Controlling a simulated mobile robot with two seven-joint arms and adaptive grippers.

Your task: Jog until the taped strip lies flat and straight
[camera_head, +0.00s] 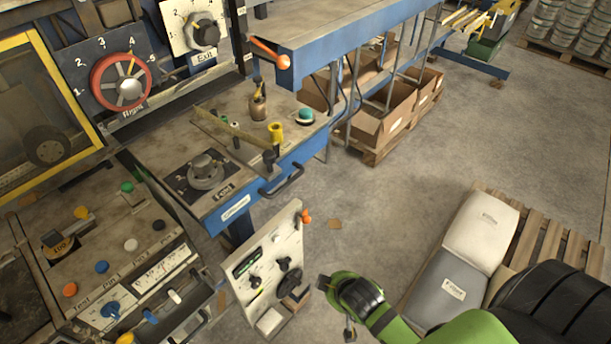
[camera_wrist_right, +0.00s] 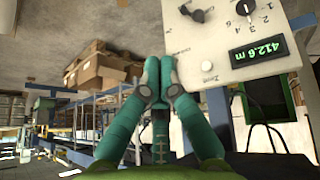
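I cannot make out a taped strip in either view. A white control panel (camera_head: 270,262) stands upright near the middle of the head view, with a small display, dark knobs and an orange knob. My right gripper (camera_head: 325,297) is just right of its lower part. In the right wrist view the panel (camera_wrist_right: 222,25) appears upside down, with a green display (camera_wrist_right: 258,53) reading 412.6 m and a white button (camera_wrist_right: 207,66). There the right gripper's teal fingers (camera_wrist_right: 158,78) are together beside the panel, with nothing visible between them. My left gripper is out of view.
A button console (camera_head: 115,250) is at lower left, below a yellow-framed window (camera_head: 50,65). A red dial (camera_head: 122,81) faces out above the blue-edged worktable (camera_head: 240,205). Cartons (camera_head: 380,128) stand behind; sacks (camera_head: 480,225) lie on a pallet at right. Middle floor is mostly clear.

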